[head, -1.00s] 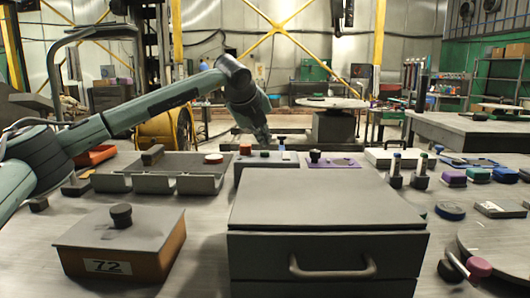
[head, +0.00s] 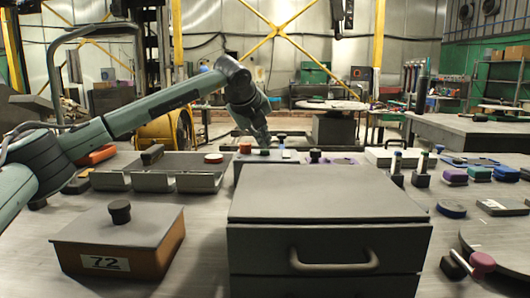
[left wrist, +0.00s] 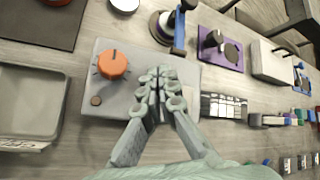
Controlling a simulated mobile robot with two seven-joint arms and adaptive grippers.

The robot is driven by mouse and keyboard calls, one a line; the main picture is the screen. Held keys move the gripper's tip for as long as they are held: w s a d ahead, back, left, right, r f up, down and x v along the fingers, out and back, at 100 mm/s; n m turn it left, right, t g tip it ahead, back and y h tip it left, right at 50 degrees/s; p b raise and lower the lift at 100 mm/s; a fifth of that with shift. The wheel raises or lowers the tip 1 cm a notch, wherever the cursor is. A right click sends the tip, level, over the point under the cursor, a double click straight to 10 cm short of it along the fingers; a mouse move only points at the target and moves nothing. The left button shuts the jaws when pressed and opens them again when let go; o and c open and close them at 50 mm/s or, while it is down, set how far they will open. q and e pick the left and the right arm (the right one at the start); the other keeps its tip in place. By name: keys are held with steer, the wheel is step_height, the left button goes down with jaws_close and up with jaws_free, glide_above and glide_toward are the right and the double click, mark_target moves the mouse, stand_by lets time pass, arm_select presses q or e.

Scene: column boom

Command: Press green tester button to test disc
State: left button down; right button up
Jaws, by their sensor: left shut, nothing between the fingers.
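The tester is a grey box (head: 240,161) behind the large grey drawer unit in the head view. Its face (left wrist: 116,92) also fills the middle of the left wrist view, with an orange knob (left wrist: 113,64) and a small brown round spot (left wrist: 96,101). My left gripper (left wrist: 160,74) is shut and empty, its fingertips over the right part of the tester's face. In the head view the left gripper (head: 262,147) points down at the tester's top. The green button is hidden by the fingers, so contact cannot be told. No disc is clearly recognisable on the tester. My right gripper is out of view.
A grey compartment tray (head: 153,181) stands left of the tester. A purple plate (left wrist: 222,53) with a dark knob and a blue clamp-like part (left wrist: 180,30) are close on its right. The drawer unit (head: 328,205) and a box marked 72 (head: 115,240) stand in front.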

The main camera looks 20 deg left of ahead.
mark_target(263, 151)
arm_select(q)
steer(key=shift+f+b, duration=0.55)
steer(key=shift+b, duration=0.1)
stand_by(0.5)
steer(key=shift+r, duration=0.1)
stand_by(0.3)
steer(key=shift+r+p, duration=0.3)
steer(key=shift+r, duration=0.5)
steer(key=shift+r+p, duration=1.25)
steer(key=shift+r, duration=1.35)
steer(key=shift+f, duration=0.15)
